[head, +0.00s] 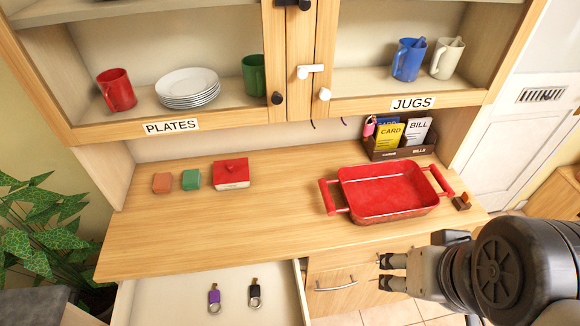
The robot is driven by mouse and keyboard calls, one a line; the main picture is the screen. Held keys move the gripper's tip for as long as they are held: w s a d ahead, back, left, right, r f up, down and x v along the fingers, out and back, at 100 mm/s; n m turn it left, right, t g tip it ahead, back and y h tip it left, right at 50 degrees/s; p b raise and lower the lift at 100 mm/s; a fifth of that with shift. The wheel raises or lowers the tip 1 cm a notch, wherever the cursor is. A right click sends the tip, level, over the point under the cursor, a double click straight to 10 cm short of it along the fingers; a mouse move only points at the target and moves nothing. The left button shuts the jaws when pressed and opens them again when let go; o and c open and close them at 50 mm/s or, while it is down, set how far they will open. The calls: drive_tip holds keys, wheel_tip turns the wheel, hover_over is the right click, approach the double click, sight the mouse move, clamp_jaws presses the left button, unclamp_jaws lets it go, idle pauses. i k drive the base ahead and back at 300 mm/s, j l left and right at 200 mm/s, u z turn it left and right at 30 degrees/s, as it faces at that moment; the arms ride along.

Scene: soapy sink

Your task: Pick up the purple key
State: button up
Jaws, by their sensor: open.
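The purple key (214,298) has a purple body, a dark top and a metal ring at its lower end. It lies in the open drawer (160,302) at the bottom of the head view. A similar black key (255,294) lies just to its right, apart from it. My gripper (380,272) is open and empty, to the right of the drawer and in front of the cabinet front. It points left, well apart from the purple key.
A red tray (388,212) with handles stands on the wooden counter (250,225). A red box (231,174), a green block (191,180) and an orange block (162,183) sit at the back left. The drawer's right wall (301,292) lies between gripper and keys. A plant (40,235) stands left.

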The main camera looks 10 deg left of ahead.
sight(214, 296)
drive_tip(key=u, duration=0.4)
drive_tip(key=j+u, duration=0.15)
drive_tip(key=u, duration=0.65)
drive_tip(key=j+u, duration=0.15)
drive_tip(key=u, duration=0.25)
drive_tip(key=j+u, duration=0.35)
drive_tip(key=i+j+u, duration=0.15)
drive_tip(key=u, duration=0.15)
